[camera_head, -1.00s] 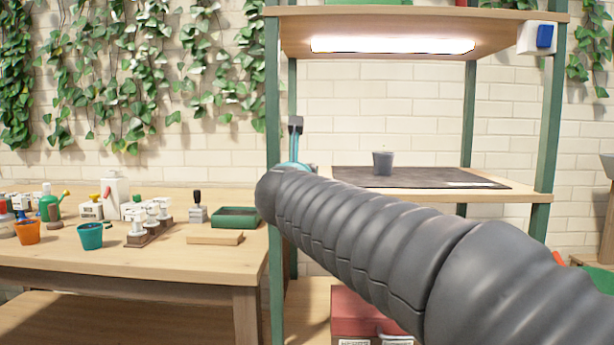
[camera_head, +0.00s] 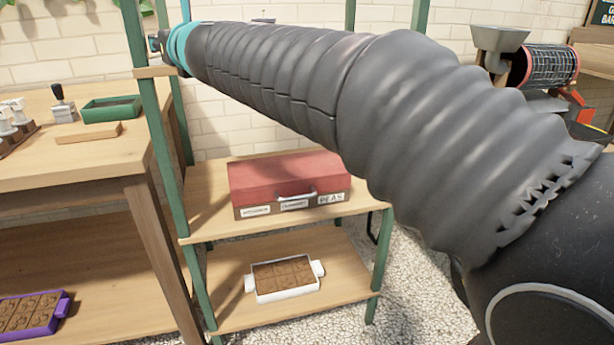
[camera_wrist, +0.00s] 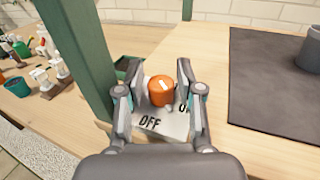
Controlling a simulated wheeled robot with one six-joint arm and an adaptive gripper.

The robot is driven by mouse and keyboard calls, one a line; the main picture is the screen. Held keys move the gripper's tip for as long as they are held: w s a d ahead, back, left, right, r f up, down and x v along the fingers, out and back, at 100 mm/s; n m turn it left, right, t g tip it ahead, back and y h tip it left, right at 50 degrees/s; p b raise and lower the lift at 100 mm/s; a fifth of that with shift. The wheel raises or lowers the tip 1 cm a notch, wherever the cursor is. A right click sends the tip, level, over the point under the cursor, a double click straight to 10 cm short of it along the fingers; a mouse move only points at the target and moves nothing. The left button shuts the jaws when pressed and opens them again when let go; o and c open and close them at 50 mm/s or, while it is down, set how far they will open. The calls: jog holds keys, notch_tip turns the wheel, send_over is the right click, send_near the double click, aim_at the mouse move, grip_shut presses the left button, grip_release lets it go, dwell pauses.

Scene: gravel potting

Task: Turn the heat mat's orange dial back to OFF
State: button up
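In the wrist view, the orange dial (camera_wrist: 160,92) sits on a pale plate (camera_wrist: 172,123) at the shelf's left end, beside a green post. The plate reads OFF on its near side; a second label at its right is partly hidden by a finger. A short white mark shows on the dial's top. My gripper (camera_wrist: 160,72) is open, with one finger on each side of the dial and small gaps between. The dark heat mat (camera_wrist: 262,95) lies to the right. In the head view my arm covers most of that shelf, and the dial is hidden.
The green shelf post (camera_wrist: 82,60) stands close to my left finger. A dark pot (camera_wrist: 309,52) stands on the mat. In the head view, a red case (camera_head: 285,177) and a white-framed tray (camera_head: 252,284) are on lower shelves. The wooden bench (camera_head: 75,165) is at left.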

jog(key=shift+w+d+n+g+y, duration=0.1)
jog(key=shift+n+g+y, duration=2.15)
jog(key=shift+g, duration=0.25)
jog(key=v, duration=1.4)
jog(key=s+d+f+n+g+h+p, duration=0.1)
jog(key=s+d+f+n+h+p, duration=0.1)
jog(key=s+d+f+n+h, duration=0.2)
jog(key=s+d+f+n+g+h+p, duration=0.1)
jog(key=s+d+f+n+h+p, duration=0.1)
jog(key=s+d+f+n+h, duration=0.2)
jog(key=s+d+f+n, duration=0.2)
jog(key=f+n, duration=0.1)
jog(key=f, duration=0.1)
jog(key=s+d+f+n, duration=0.1)
jog(key=s+f+n, duration=0.1)
jog(key=f, duration=0.3)
jog(key=shift+d+f+n+g, duration=0.2)
jog(key=shift+d+n+g, duration=0.2)
jog(key=shift+n, duration=0.25)
